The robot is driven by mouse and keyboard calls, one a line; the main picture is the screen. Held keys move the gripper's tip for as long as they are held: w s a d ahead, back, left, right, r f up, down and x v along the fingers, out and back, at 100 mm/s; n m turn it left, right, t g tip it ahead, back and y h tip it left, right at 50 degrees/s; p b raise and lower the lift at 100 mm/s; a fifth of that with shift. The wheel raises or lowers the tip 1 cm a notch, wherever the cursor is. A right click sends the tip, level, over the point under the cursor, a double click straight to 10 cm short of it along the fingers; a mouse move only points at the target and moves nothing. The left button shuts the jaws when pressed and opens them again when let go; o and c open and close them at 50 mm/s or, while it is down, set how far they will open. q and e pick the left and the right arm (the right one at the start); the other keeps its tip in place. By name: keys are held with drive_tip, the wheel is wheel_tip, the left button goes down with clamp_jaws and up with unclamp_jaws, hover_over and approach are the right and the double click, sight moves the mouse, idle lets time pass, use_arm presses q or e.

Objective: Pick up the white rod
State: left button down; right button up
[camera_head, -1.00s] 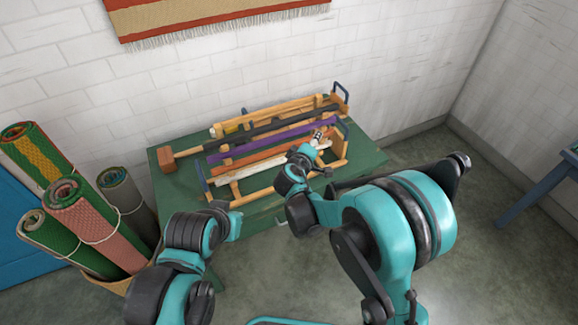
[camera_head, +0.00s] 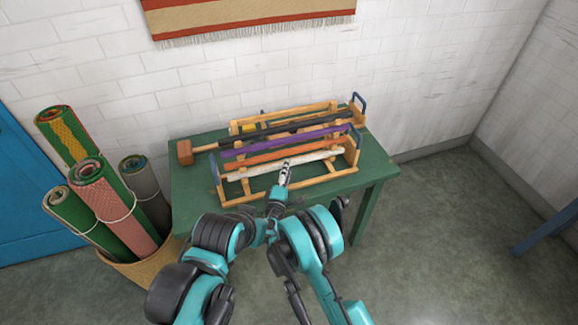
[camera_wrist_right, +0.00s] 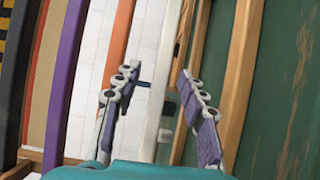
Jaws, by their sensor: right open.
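The white rod (camera_head: 310,158) lies nearly level in the front of the wooden rack, in front of the orange rod. My right gripper (camera_head: 286,165) is at the middle of the white rod in the head view, with its fingers over or beside it. In the right wrist view my right gripper (camera_wrist_right: 160,92) is open, and the white rod (camera_wrist_right: 168,60) runs lengthwise between the two spread fingers. I cannot tell whether either finger touches it. Of my left arm only links show; I cannot make out its gripper.
The rack stands on a green table (camera_head: 375,180). It also holds an orange rod (camera_head: 262,163), a purple rod (camera_head: 262,146) and a dark rod (camera_head: 275,129). A basket (camera_head: 150,268) of rolled rugs is at the left. Floor is free at the right.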

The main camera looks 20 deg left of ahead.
drive_tip(key=w, duration=0.2)
drive_tip(key=w+b, duration=0.1)
drive_tip(key=w, duration=0.1)
drive_tip(key=shift+a+f, duration=0.15)
drive_tip(key=shift+a, duration=0.05)
clamp_jaws()
drive_tip(key=shift+r, duration=0.2)
